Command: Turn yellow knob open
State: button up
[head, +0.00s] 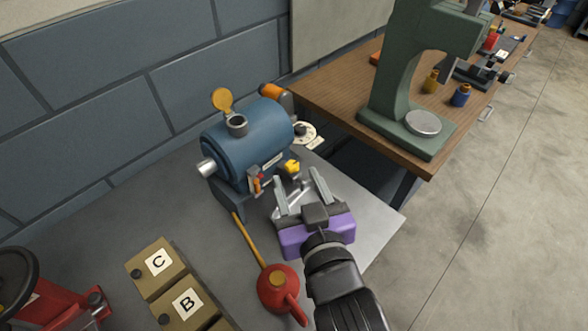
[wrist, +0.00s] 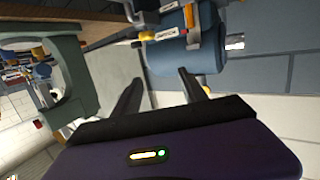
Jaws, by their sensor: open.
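The yellow knob (head: 292,166) is on the front of the blue cylindrical casing (head: 245,140), near its right end. My gripper (head: 297,177) is open and empty in front of the casing, its fingers pointing at the knob side. The knob appears close to the fingertips and between them in the head view; contact cannot be told. In the wrist view the blue casing (wrist: 185,58) is ahead of my gripper (wrist: 160,76), and a small yellow part (wrist: 147,36), likely the knob, shows beyond the fingertips, apart from them.
A red-and-orange lever (head: 256,181) is left of the knob on the casing. A white dial (head: 304,134) is behind right. A red oil can (head: 278,289) with a long spout and lettered boxes (head: 157,267) stand at front left. A green press (head: 400,90) stands on the wooden bench.

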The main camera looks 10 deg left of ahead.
aim_at(293, 166)
jog(key=shift+w+a+f+m+g+h+p, duration=0.25)
jog(key=shift+w+a+f+g+h, duration=0.1)
jog(key=shift+w+f, duration=0.85)
jog(key=shift+w+a+f+m+g+h+p, duration=0.1)
jog(key=shift+w+a+f+m+g+h, duration=0.15)
jog(key=shift+w+f, duration=1)
jog(key=shift+w+a+f+m+g+h+p, duration=0.35)
jog(key=shift+w+f, duration=0.4)
jog(key=shift+w, duration=0.85)
jog(key=shift+d, duration=0.1)
grip_shut()
